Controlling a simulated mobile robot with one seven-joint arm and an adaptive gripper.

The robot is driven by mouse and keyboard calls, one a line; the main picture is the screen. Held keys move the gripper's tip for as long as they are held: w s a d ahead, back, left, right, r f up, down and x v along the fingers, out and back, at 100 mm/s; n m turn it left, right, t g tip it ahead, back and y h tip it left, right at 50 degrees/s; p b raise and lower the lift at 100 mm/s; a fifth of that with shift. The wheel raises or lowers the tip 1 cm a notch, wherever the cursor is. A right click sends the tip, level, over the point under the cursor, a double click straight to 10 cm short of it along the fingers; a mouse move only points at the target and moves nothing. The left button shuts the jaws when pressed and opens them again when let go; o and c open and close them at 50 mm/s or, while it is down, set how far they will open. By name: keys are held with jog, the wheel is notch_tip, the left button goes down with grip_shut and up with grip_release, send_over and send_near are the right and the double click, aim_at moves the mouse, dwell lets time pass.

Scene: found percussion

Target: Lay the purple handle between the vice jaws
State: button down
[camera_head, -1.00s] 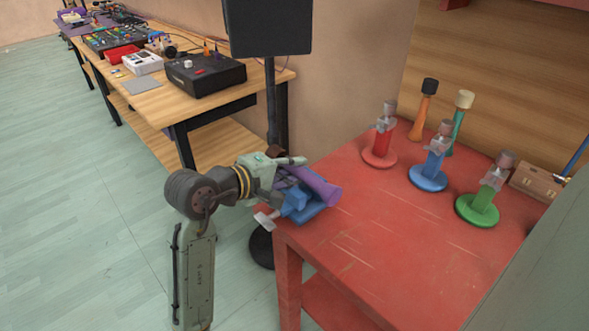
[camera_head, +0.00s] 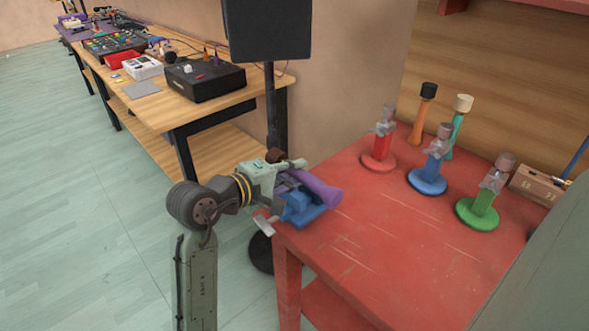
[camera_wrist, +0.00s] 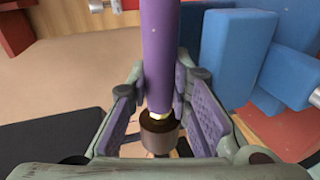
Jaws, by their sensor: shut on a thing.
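The purple handle (camera_head: 318,190) is a smooth rod with a brown head at its left end. In the wrist view the handle (camera_wrist: 160,45) runs up the middle, with a brass-coloured collar and a brown cylinder (camera_wrist: 158,132) at its lower end. My gripper (camera_head: 285,182) is shut on the handle; its purple pads (camera_wrist: 165,100) lie on both sides near the collar. The blue vice (camera_head: 303,208) sits at the red table's near left corner. In the wrist view its blue blocks (camera_wrist: 236,50) are to the right of the handle. Contact between them cannot be told.
The red table (camera_head: 400,240) has clear room to the right of the vice. Red (camera_head: 379,150), blue (camera_head: 431,172) and green (camera_head: 483,209) clamp stands and two upright mallets (camera_head: 423,110) stand farther back. A dark stand (camera_head: 270,105) rises behind my gripper.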

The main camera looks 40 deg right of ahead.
aim_at(292, 191)
jog(key=shift+g+y, duration=0.4)
jog(key=shift+y, duration=0.4)
jog(key=f, duration=0.5)
jog(key=shift+s+a, duration=0.15)
jog(key=shift+s, duration=0.15)
jog(key=c, duration=1.7)
grip_release()
jog(key=shift+o, duration=1.4)
jog(key=shift+a+r, duration=0.2)
jog(key=shift+a, duration=0.15)
jog(key=shift+t+h, duration=0.4)
jog(key=shift+h, duration=0.4)
jog(key=a+r, duration=0.2)
jog(key=a, duration=0.1)
jog(key=a+r, duration=0.3)
jog(key=a, duration=0.1)
jog(key=a+r, duration=0.2)
jog(key=a, duration=0.1)
jog(key=shift+s+a+r, duration=0.25)
jog(key=shift+s+r, duration=0.1)
jog(key=shift+r, duration=0.1)
jog(key=shift+s, duration=0.1)
